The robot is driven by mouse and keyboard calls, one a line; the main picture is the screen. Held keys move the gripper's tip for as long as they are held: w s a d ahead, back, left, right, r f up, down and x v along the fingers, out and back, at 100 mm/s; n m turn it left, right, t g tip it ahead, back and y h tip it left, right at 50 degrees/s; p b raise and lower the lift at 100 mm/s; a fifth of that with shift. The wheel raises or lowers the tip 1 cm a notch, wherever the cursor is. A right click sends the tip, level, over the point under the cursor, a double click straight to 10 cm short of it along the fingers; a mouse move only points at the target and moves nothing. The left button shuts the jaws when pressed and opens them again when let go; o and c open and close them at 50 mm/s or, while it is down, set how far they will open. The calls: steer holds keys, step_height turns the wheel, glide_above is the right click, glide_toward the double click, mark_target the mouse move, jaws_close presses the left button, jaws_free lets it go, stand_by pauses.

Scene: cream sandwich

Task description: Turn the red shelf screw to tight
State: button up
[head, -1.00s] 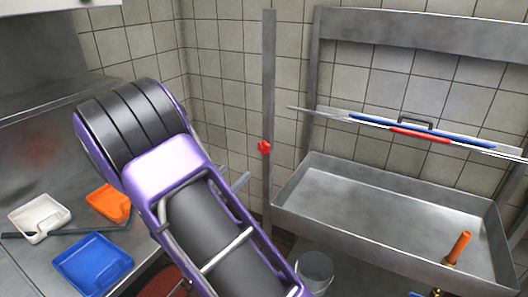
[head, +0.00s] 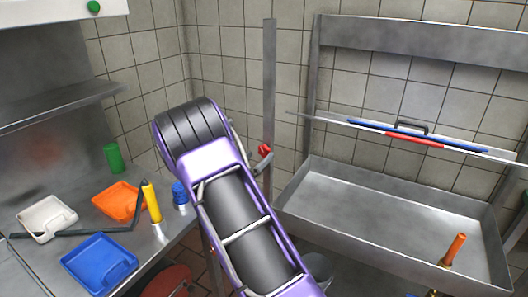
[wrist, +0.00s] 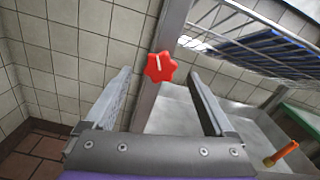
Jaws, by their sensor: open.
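The red shelf screw (head: 265,149) is a star-shaped knob on the upright metal post (head: 269,75) left of the sink. In the wrist view the red shelf screw (wrist: 160,66) faces me, with a pale mark line on its face that stands nearly upright. My gripper (wrist: 160,92) is open and empty in the wrist view. The knob shows between its two fingers, a little beyond the tips and apart from them. In the head view a gripper finger shows close beside the knob, while my purple arm hides much of the rest of the gripper.
A wire shelf (wrist: 245,35) projects right of the post, holding blue and red items. A steel sink (head: 390,200) lies below. At left a counter carries a blue tray (head: 98,262), an orange tray (head: 118,203), a white tray (head: 46,217) and a yellow bottle (head: 152,203).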

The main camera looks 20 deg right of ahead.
mark_target(263, 152)
steer(key=shift+x, duration=2.3)
steer(key=c, duration=1.4)
steer(key=shift+f+b, duration=0.15)
steer(key=shift+b, duration=0.2)
steer(key=shift+f+m+b, duration=0.1)
steer(key=shift+m+b, duration=1)
steer(key=shift+b, duration=0.15)
steer(key=m+b, duration=0.3)
steer(key=b, duration=0.1)
steer(key=shift+m+b, duration=0.5)
steer(key=shift+b, duration=0.2)
steer(key=shift+r, duration=0.2)
